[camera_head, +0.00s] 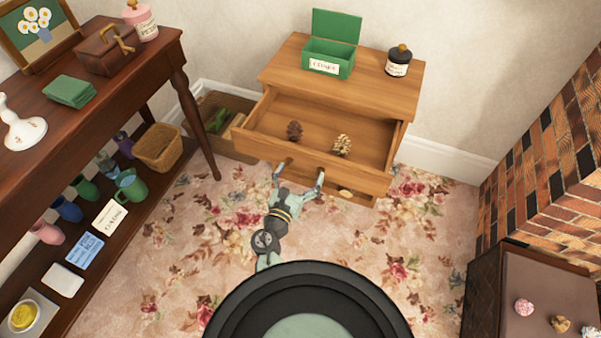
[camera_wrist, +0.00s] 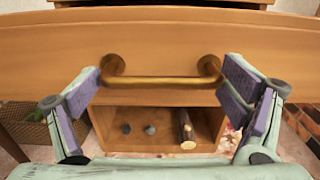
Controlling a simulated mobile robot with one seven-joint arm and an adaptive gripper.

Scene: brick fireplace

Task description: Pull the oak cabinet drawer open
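The oak cabinet (camera_head: 284,67) stands against the wall in the head view. Its top drawer (camera_head: 300,112) is pulled well out, and two pinecones (camera_head: 293,131) (camera_head: 342,145) lie inside. In the wrist view the brass handle (camera_wrist: 162,83) spans the drawer front (camera_wrist: 160,45). My open fingers stand at either end of the handle, with the bar between them. I cannot tell whether they touch it; no finger is closed on the bar.
Below the drawer is an open compartment (camera_wrist: 120,147) with a log (camera_wrist: 186,130) and two small dark items. A green box (camera_head: 328,60) and a jar (camera_head: 398,61) stand on the cabinet. A dark table (camera_head: 120,88) is left, brick (camera_head: 545,170) right. Carpet (camera_head: 180,265) lies in front.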

